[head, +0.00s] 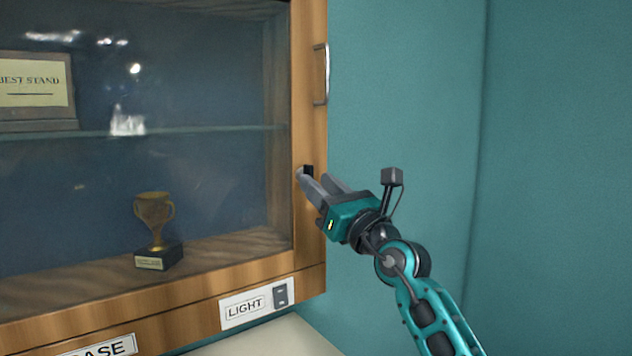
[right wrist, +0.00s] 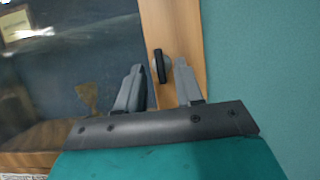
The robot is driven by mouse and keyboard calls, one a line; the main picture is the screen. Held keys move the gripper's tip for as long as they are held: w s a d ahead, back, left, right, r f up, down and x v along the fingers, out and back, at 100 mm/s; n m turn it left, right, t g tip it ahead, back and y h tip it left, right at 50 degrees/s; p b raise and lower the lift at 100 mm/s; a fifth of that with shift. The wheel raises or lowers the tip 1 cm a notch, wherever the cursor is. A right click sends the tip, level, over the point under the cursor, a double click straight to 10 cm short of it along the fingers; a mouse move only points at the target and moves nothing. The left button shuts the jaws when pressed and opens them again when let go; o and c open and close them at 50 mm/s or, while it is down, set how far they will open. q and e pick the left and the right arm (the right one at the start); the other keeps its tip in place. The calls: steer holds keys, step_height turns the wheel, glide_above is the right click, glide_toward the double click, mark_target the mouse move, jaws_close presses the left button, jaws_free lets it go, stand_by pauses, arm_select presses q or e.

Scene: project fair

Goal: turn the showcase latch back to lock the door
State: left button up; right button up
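The showcase door (head: 309,120) has a wooden frame around glass and looks closed. The latch (head: 307,170) is a small dark piece on the door's right frame, partly hidden by my fingers in the head view. In the right wrist view the latch (right wrist: 159,66) is a black bar on a round grey base, nearly upright with a slight tilt. My right gripper (head: 313,178) is open at the latch, with one fingertip on either side of it in the wrist view. Contact cannot be told. My left gripper is not in view.
A metal door handle (head: 321,75) sits above the latch. Behind the glass are a gold trophy (head: 154,222) and a "BEST STAND" plaque (head: 36,88). A LIGHT label with a switch (head: 281,295) is below. The teal wall (head: 410,90) to the right is bare.

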steer(key=shift+x, duration=0.95)
steer(key=shift+c, duration=0.3)
jaws_close()
